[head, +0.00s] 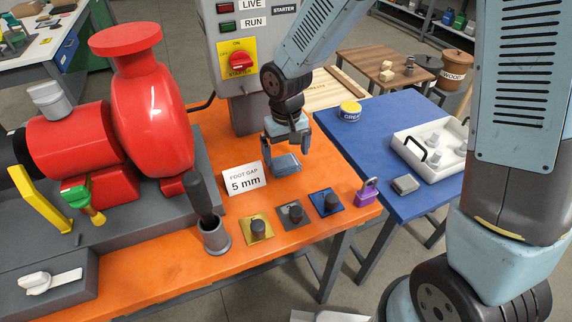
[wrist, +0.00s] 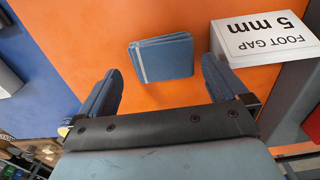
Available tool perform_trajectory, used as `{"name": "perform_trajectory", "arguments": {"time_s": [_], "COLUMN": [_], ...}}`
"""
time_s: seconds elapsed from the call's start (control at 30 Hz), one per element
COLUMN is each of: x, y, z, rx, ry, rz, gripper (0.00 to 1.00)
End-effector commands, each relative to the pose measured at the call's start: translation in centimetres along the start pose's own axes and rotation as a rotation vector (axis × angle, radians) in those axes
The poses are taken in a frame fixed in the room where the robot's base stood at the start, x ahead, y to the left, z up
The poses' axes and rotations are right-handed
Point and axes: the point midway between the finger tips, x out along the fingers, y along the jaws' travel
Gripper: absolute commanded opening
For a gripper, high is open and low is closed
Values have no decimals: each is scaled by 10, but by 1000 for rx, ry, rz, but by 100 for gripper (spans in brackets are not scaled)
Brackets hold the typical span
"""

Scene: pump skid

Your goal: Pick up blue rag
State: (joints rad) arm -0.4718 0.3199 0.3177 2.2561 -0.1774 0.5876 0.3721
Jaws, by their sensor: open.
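The blue rag (head: 287,163) is a small folded blue cloth lying flat on the orange bench top. The exact height of the fingertips over the rag is hard to tell.
A white "FOOT GAP 5 mm" sign (head: 245,179) stands close beside the rag. A red pump (head: 140,105) is to the left, and a starter box (head: 247,50) is behind. Several knobbed plates (head: 291,214) and a purple padlock (head: 367,191) are in front. A blue table (head: 375,140) adjoins right.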

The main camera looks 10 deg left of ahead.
Motion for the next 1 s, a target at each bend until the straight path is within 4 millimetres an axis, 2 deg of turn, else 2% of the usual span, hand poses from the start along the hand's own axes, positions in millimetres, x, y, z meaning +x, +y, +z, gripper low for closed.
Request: {"name": "perform_trajectory", "arguments": {"time_s": [0.1,0.23,0.57,1.0], "x": [17,30,35,35], "y": [-1,0,0,0], "z": [0,-1,-1,-1], "rx": [-2,-1,0,0], "ry": [-3,-1,1,1], "rz": [0,0,0,0], "gripper": [100,100,100,60]}}
